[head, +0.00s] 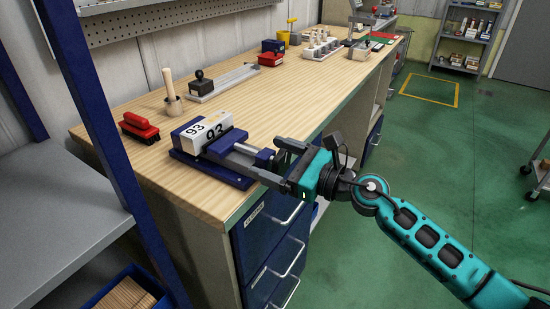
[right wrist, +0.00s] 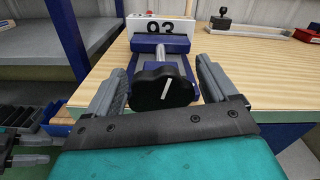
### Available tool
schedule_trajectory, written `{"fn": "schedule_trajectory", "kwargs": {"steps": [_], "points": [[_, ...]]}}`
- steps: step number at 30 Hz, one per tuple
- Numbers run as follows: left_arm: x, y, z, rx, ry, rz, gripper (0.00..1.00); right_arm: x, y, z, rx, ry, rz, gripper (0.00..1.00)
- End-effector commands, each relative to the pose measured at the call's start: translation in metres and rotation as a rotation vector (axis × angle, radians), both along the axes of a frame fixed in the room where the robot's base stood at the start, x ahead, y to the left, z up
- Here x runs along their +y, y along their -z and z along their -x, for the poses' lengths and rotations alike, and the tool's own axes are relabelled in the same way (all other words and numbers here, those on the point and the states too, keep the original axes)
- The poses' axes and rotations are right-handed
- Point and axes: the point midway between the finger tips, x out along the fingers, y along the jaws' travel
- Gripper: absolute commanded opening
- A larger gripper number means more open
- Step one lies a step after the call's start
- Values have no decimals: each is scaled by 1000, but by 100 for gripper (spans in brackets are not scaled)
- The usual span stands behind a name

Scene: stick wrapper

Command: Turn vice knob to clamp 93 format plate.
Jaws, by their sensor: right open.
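The blue and grey vice (head: 215,160) sits at the near edge of the wooden bench, with the white 93 format plate (head: 207,131) between its jaws. The plate also shows at the top of the right wrist view (right wrist: 160,25). The vice's black knob (right wrist: 163,90), with a white line on it, faces my right gripper (right wrist: 162,82). The right gripper is open, with one finger on each side of the knob and visible gaps to it. In the head view my right gripper (head: 283,165) hides most of the knob. Grey bars at the lower left of the right wrist view resemble my left gripper (right wrist: 40,150), partly cut off.
A red-handled brush (head: 139,128), a holder with a wooden rod (head: 172,100) and a grey tray with a black-knobbed block (head: 203,84) stand behind the vice. Blue drawers (head: 265,240) with handles lie below. A shelf frame (head: 100,110) rises at left.

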Motion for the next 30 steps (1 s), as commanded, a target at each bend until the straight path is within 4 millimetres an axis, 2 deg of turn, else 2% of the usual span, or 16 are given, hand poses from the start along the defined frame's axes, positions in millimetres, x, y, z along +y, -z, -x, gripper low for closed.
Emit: {"fn": "schedule_trajectory", "kwargs": {"steps": [2, 18, 21, 24, 30], "points": [[0, 0, 0, 1, 0, 0, 43, 0, 0, 0, 0, 0, 0, 86], [0, -3, -1, -4, 2, -2, 43, -1, 0, 0, 1, 1, -1, 35], [0, -6, -1, -5, 2, -1, 43, -1, -1, 0, 19, 1, -14, 34], [1, -14, -1, -8, 2, -3, 43, -1, -4, -1, 108, 1, -79, 33], [5, -11, 3, 1, -3, -11, 43, -1, -4, -1, 200, 0, -150, 33]]}}
